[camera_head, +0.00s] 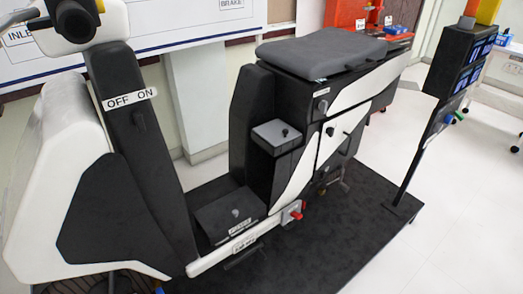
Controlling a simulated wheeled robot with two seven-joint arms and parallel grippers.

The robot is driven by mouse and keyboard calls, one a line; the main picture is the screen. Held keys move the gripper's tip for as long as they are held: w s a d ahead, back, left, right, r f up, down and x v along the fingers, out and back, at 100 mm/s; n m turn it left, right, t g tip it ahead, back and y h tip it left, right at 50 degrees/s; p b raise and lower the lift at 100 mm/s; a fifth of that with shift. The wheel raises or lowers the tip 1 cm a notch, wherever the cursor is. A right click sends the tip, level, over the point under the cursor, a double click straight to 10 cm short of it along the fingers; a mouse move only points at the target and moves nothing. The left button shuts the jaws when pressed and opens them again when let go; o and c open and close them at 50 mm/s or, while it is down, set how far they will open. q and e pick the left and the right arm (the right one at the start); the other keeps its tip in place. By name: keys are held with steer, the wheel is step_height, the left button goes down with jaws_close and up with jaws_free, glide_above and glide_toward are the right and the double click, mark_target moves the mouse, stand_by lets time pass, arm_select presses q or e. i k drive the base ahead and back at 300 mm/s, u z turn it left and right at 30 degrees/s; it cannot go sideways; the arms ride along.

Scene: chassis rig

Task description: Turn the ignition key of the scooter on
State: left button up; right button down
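The scooter (245,125), white and black with a grey seat, stands on a dark platform. Its front column (150,175) rises at the left. A white label reading "OFF ON" (130,98) sits on that column. Just below the label is a small dark part (139,120), which looks like the ignition key. It is too small and dark for me to tell which way it is turned. Neither of my grippers shows in the head view.
A dark platform (345,240) lies under the scooter, with clear pale floor (465,225) to its right. A post with a dark panel (455,60) stands at the right. A handlebar grip (75,20) shows at the upper left. A white board (170,20) is behind.

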mark_target(137, 119)
steer(key=z, duration=1.5)
steer(key=k, duration=1)
steer(key=u, duration=2.05)
